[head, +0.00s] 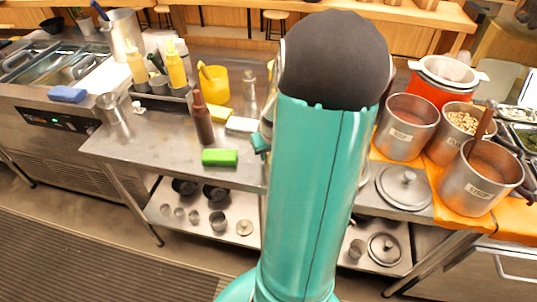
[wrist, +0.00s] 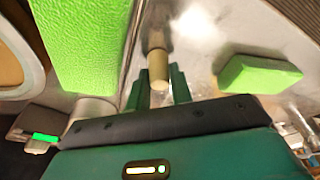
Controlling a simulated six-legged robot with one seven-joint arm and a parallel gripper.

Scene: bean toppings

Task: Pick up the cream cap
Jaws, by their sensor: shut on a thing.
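The cream cap (wrist: 158,68) is a small tan-cream cylinder in the wrist view, between the two dark green fingers of my gripper (wrist: 160,88). My gripper is shut on it. A darker, blurred brown part (wrist: 157,40) continues beyond the cap; I cannot tell whether it is joined to it. In the head view my own arm stands in front of the counter and hides the cap and most of the gripper.
A green sponge (head: 219,157) lies near the steel counter's front edge; a green block also shows in the wrist view (wrist: 258,76). A brown bottle (head: 202,118) stands beside it. Yellow bottles (head: 176,65) and a yellow cup (head: 214,85) are behind. Steel pots (head: 407,127) stand right.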

